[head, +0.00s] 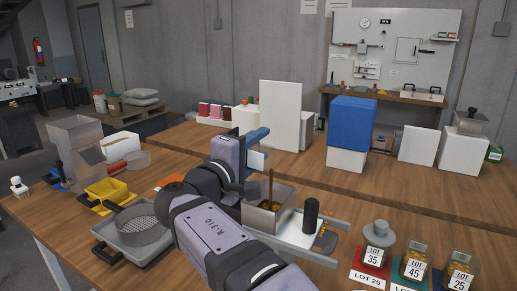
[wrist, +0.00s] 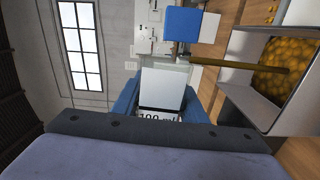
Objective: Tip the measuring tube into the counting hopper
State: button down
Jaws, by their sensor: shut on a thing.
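My gripper (head: 257,146) is shut on the measuring tube (head: 256,160), a pale vessel held between blue jaws. In the wrist view the tube (wrist: 165,88) is between the blue fingers, with a "100 ml" mark near the palm. It appears tipped over on its side. The counting hopper (head: 250,216) is an open grey box below and to the right of the tube. In the wrist view the hopper (wrist: 238,98) holds many orange-yellow pieces. A thin brown-gold streak (wrist: 235,65) runs from beside the tube's mouth into the hopper, like falling material. The tube's inside is hidden.
A dark upright cylinder (head: 311,215) stands right of the hopper. A sieve (head: 143,227) and yellow tray (head: 108,190) are at left. A blue box (head: 352,123) stands behind.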

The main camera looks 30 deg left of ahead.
jog(key=shift+d+r+m+b, duration=0.25)
jog(key=shift+r+m+b, duration=0.05)
jog(key=shift+m+b, duration=0.5)
jog(key=shift+d+r+m+b, duration=0.2)
jog(key=shift+r+m+b, duration=0.1)
jog(key=shift+m+b, duration=0.45)
dwell(0.7)
jog(key=shift+d+r+m+b, duration=0.3)
jog(key=shift+d+m+b, duration=0.1)
jog(key=shift+m+b, duration=0.7)
dwell(0.5)
dwell(1.2)
jog(key=shift+a+f+n+p, duration=0.3)
jog(key=shift+a+n+p, duration=0.15)
jog(key=shift+n+p, duration=0.55)
jog(key=shift+n, duration=0.25)
jog(key=shift+a+f+n+p, duration=0.25)
jog(key=shift+n+p, duration=0.35)
jog(key=shift+n, duration=0.2)
jog(key=shift+a+f+n+p, duration=0.2)
jog(key=shift+f+n+p, duration=0.15)
jog(key=shift+n, duration=0.35)
